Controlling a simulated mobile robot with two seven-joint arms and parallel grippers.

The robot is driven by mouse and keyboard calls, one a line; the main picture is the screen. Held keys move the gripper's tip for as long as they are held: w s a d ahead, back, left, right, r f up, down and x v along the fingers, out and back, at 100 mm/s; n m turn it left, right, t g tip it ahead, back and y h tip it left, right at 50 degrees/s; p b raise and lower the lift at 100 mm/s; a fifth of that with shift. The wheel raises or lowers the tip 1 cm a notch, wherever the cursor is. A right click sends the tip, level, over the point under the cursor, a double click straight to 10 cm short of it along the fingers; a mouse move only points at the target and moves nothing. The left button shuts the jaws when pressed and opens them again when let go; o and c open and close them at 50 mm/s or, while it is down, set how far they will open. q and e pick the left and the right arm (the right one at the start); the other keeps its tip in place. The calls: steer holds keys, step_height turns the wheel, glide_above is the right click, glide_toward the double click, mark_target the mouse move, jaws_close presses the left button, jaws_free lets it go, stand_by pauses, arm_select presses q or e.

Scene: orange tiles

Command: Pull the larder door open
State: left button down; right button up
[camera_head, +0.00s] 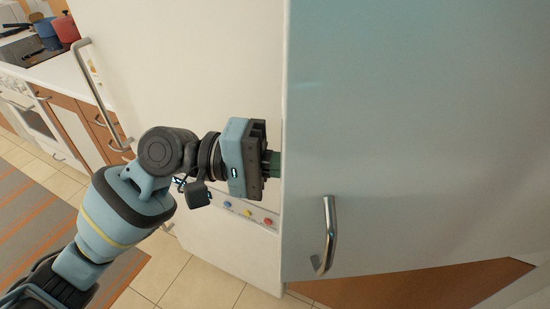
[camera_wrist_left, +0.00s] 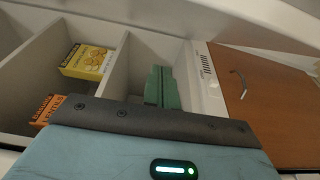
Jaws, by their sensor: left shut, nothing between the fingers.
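The larder door (camera_head: 420,130) is a large pale blue-grey panel filling the right of the head view. Its metal bar handle (camera_head: 328,235) is near its lower left corner, with nothing on it. My left gripper (camera_head: 273,163) is at the door's left edge; its green fingertips are partly hidden behind that edge. In the left wrist view the green fingers (camera_wrist_left: 162,88) are together and empty, in front of pale shelves (camera_wrist_left: 118,70) holding a yellow box (camera_wrist_left: 87,61) and an orange box (camera_wrist_left: 47,110). The door stands at least partly open. My right gripper is out of view.
A white appliance front (camera_head: 190,60) with a long bar handle (camera_head: 100,95) and coloured buttons (camera_head: 248,212) stands left of the door. A counter with a red pot (camera_head: 65,29) is at far left. Tiled floor and a striped rug (camera_head: 40,225) lie below. A brown panel (camera_wrist_left: 262,95) shows in the wrist view.

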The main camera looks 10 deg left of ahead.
mark_target(336, 197)
arm_select(q)
steer(key=s+d+p, duration=0.1)
steer(key=s+d, duration=0.3)
steer(key=shift+p, duration=0.35)
steer(key=shift+s, duration=0.1)
